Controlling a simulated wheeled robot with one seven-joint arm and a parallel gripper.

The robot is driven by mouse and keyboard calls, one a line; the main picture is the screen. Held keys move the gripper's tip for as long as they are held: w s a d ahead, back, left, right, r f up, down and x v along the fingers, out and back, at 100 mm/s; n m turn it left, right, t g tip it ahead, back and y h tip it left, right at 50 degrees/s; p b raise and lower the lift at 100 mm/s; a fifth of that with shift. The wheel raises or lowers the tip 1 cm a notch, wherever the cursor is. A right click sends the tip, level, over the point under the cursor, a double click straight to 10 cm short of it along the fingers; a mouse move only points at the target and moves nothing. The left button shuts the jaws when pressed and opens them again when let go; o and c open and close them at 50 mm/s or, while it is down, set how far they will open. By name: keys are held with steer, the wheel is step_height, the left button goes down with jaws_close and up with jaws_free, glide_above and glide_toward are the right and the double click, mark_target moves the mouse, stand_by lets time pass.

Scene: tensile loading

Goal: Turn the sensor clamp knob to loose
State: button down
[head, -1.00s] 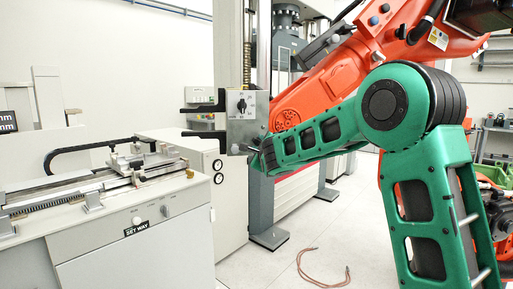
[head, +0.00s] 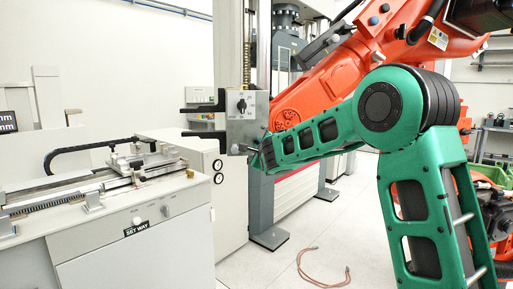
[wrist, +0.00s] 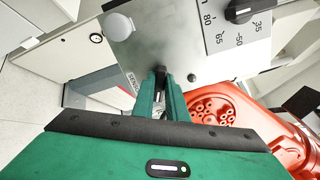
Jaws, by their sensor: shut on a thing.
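A grey sensor box (head: 241,128) on the machine column has a dial with a black pointer knob (head: 242,105) on its front. In the wrist view the dial's pointer knob (wrist: 238,10) is at the top right, apart from my fingers. My green gripper (wrist: 161,82) is at the box's lower edge, shut on a small dark part there. This part appears to be the sensor clamp knob (wrist: 161,70); it is mostly hidden between the fingertips, and its turn angle cannot be read. In the head view my gripper (head: 265,152) is at the box's lower right.
A pale round cap (wrist: 118,24) and a small grey button (wrist: 192,77) are on the box near my fingers. Black arms (head: 200,108) stick out left from the column. An orange robot arm (head: 335,85) is close behind. A cable (head: 322,268) lies on the floor.

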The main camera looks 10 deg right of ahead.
steer(key=n, duration=0.7)
steer(key=f+n, duration=0.1)
steer(key=n, duration=1.3)
steer(key=shift+d+f, duration=0.1)
steer(key=shift+f, duration=0.25)
steer(key=shift+n, duration=0.5)
steer(key=c, duration=1.8)
jaws_free()
steer(key=shift+o, duration=0.2)
steer(key=shift+r, duration=0.25)
